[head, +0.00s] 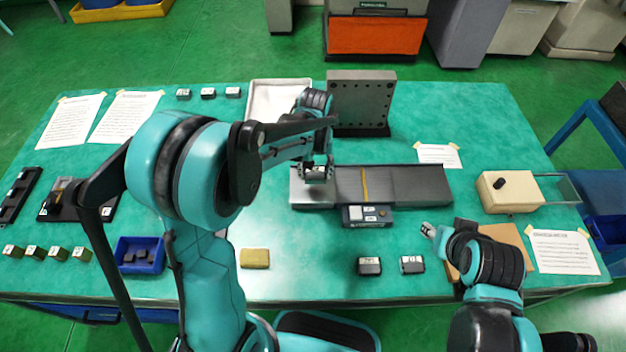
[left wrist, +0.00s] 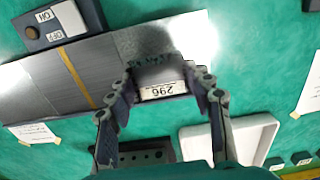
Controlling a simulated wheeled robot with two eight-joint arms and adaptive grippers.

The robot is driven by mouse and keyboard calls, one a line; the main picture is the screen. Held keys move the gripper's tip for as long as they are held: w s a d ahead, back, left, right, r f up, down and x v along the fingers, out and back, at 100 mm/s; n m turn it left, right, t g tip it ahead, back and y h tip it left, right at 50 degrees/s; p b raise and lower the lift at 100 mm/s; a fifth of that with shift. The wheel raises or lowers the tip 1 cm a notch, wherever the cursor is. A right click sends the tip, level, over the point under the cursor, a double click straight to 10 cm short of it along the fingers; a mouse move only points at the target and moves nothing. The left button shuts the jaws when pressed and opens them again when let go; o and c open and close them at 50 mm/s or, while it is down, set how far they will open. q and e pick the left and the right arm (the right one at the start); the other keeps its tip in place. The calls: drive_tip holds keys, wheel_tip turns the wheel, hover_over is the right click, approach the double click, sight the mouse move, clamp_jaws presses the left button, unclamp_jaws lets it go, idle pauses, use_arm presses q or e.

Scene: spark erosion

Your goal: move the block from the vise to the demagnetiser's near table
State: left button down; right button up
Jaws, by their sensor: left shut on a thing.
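My left gripper (head: 317,178) is over the left end of the demagnetiser (head: 415,186), a long grey plate with a yellow stripe. In the left wrist view, the gripper (left wrist: 163,98) is shut on a dark grey block (left wrist: 158,70) with a white label reading 296. The block is at the end section of the demagnetiser (left wrist: 90,72); I cannot tell whether it touches the surface. A black fixture (head: 100,207) at the far left, partly behind my left arm, may be the vise. My right gripper (head: 428,230) is beside a brown board; its jaw opening is unclear.
An ON/OFF control box (head: 367,216) sits at the demagnetiser's front. A dark upright plate (head: 362,100) and white tray (head: 270,98) stand behind. Two labelled blocks (head: 370,266), a yellow sponge (head: 255,258) and a blue bin (head: 140,255) are in front. A beige box (head: 508,192) is right.

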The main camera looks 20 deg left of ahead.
sight(313, 178)
use_arm(q)
drive_tip(key=shift+w+a+f, duration=0.4)
drive_tip(key=shift+a, duration=0.1)
drive_tip(key=shift+f+b, duration=0.9)
drive_tip(key=shift+f, duration=1.05)
drive_tip(key=shift+f, duration=0.1)
drive_tip(key=c, duration=0.6)
unclamp_jaws()
drive_tip(key=shift+c, duration=0.2)
